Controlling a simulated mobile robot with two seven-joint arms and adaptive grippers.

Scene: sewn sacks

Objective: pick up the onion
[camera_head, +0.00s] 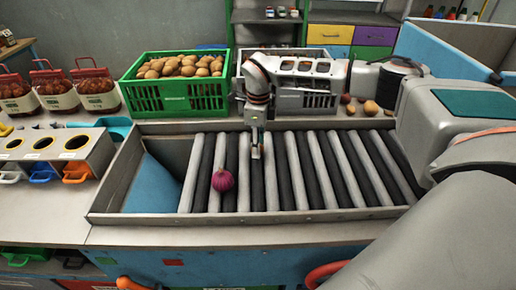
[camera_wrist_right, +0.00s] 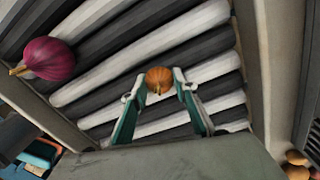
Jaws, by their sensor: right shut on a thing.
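A small orange-brown onion (camera_wrist_right: 159,77) sits between the fingertips of my right gripper (camera_wrist_right: 159,86) in the right wrist view, with striped rollers behind it. The gripper is shut on it. In the head view my right gripper (camera_head: 256,152) points down over the middle of the roller bed, and the held onion is hidden there. A purple-red onion (camera_head: 222,180) lies on the rollers left of the gripper, apart from it; it also shows in the right wrist view (camera_wrist_right: 49,59). My left gripper is not in view.
The roller bed (camera_head: 320,170) has a raised metal rim and is mostly clear. A green crate (camera_head: 150,99) full of brown produce stands behind it, beside a grey crate (camera_head: 287,104). Netted bags (camera_head: 96,87) and a cup holder (camera_head: 60,146) stand left. Loose onions (camera_head: 370,107) lie back right.

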